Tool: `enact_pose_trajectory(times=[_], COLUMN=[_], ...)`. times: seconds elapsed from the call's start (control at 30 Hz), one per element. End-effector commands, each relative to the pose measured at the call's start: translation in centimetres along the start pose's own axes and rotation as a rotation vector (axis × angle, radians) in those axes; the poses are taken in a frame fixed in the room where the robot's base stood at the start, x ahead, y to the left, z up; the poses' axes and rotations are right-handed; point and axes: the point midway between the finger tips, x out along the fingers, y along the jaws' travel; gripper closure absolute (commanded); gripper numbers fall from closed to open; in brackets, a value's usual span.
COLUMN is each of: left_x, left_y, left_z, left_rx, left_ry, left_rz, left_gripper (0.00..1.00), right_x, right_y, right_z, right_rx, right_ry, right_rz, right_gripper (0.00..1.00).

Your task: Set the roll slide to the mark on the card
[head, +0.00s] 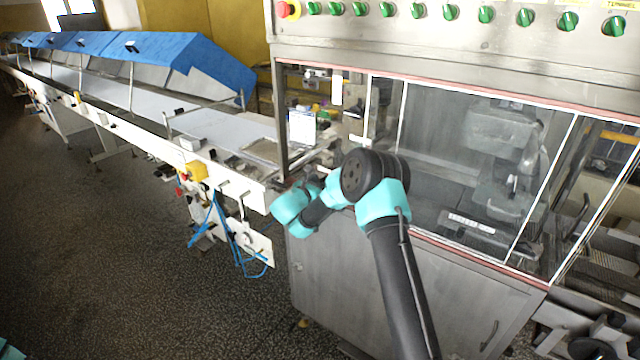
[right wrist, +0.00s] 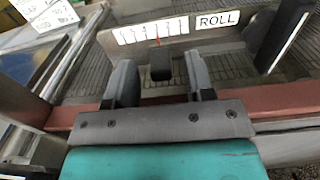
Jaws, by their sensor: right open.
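The roll slide's dark knob (right wrist: 160,66) stands between the two fingers of my right gripper (right wrist: 159,70) in the right wrist view. The fingers are open, with a gap on each side of the knob. Behind it is a white scale (right wrist: 150,30) with black ticks; a thin red line stands above the knob near its middle. A white ROLL label (right wrist: 217,20) is to the right. The card (right wrist: 48,14) is partly cut off at the upper left, its print unreadable; a white card (head: 301,128) also shows in the head view. My left gripper is out of view.
A reddish-brown rail (right wrist: 60,118) runs across under my right gripper. A dark upright post (right wrist: 285,35) stands right of the knob. In the head view, the machine's glazed cabinet (head: 450,290) is at right and a long white conveyor (head: 220,130) runs left.

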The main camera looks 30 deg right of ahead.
Motion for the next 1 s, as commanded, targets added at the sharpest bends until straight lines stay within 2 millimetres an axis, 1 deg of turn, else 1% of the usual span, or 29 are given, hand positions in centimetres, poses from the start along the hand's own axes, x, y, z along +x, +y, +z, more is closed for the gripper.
enact_pose_trajectory(times=[0.27, 0.77, 1.0], left_x=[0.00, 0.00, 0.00], left_y=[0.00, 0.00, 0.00], left_z=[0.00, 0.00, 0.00], left_rx=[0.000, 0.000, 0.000], left_ry=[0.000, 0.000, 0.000], left_rz=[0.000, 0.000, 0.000], left_gripper=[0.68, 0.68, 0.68], right_x=[0.09, 0.07, 0.07], right_y=[0.00, -0.01, -0.01], right_z=[0.00, 0.00, 0.00], right_rx=[0.000, 0.000, 0.000], right_ry=[0.000, 0.000, 0.000], right_rz=[0.000, 0.000, 0.000], right_gripper=[0.52, 1.00, 1.00])
